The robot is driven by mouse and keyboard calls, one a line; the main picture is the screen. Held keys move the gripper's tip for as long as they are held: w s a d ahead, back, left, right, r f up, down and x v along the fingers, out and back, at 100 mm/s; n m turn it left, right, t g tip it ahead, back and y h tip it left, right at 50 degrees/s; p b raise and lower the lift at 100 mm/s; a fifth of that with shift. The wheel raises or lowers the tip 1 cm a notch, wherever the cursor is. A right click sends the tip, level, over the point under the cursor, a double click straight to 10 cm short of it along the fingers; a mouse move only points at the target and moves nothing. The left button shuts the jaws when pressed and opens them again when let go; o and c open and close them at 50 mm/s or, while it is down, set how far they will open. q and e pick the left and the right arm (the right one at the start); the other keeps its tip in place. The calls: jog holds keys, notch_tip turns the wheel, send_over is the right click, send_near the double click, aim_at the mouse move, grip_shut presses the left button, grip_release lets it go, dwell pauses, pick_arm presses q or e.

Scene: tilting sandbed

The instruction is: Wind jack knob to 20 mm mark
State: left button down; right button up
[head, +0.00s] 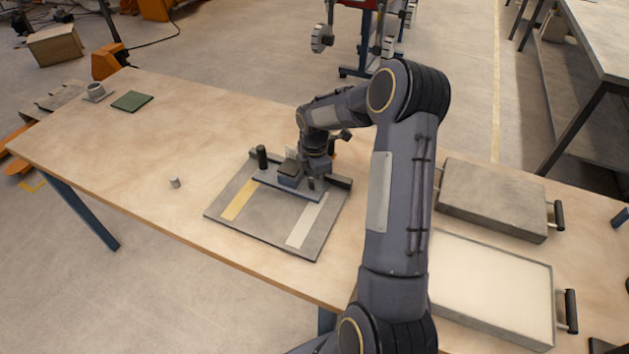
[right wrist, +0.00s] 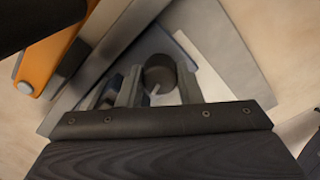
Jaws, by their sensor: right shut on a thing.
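The sandbed rig stands on the wooden table as a grey base plate (head: 268,222) with a yellow strip and a pale strip, and a raised mechanism along its back edge. The jack knob (right wrist: 160,73) is dark and round with a pale line on its face. My right gripper (head: 314,180) reaches down over the mechanism, and it hides the knob in the head view. In the right wrist view the fingers of this gripper (right wrist: 158,88) are shut on the knob, one on each side. I cannot read a millimetre scale. My left gripper is out of view.
A black upright post (head: 262,157) stands at the mechanism's left end. Two handled trays, one grey (head: 493,203) and one pale (head: 480,285), lie at right.

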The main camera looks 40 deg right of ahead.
jog(key=m+b, duration=0.2)
jog(key=m, duration=0.4)
jog(key=m+b, duration=0.1)
jog(key=m, duration=0.5)
jog(key=shift+m, duration=0.4)
jog(key=m, duration=0.6)
jog(key=shift+b, duration=0.35)
jog(key=m, duration=0.6)
jog(key=shift+m, duration=0.3)
jog(key=o, duration=1)
jog(key=shift+r, duration=0.1)
